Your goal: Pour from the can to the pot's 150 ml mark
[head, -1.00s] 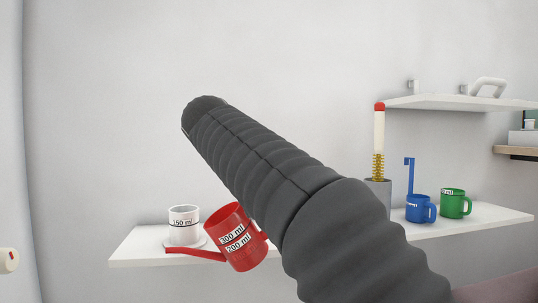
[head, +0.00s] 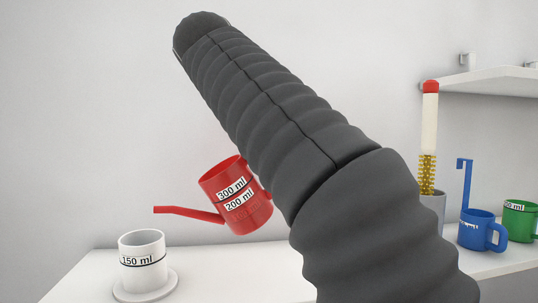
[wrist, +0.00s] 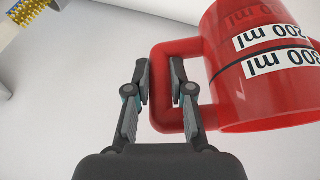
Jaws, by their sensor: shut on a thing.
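The red can (head: 235,197) has a long spout and marks reading 300 ml and 200 ml. It is held above the shelf, tilted, with its spout out to the left. The white pot (head: 142,262), with a 150 ml mark, stands upright on a saucer (head: 165,287). In the wrist view my gripper (wrist: 160,82) is shut on the handle of the red can (wrist: 255,75). In the head view my arm hides the gripper. I see no stream, and the liquid levels are hidden.
To the right on the white shelf (head: 85,285) stand a grey holder (head: 432,210) with a red-topped brush (head: 429,130), a blue cup (head: 475,232) with a tall hook, and a green mug (head: 518,222). A higher shelf (head: 490,82) is above them.

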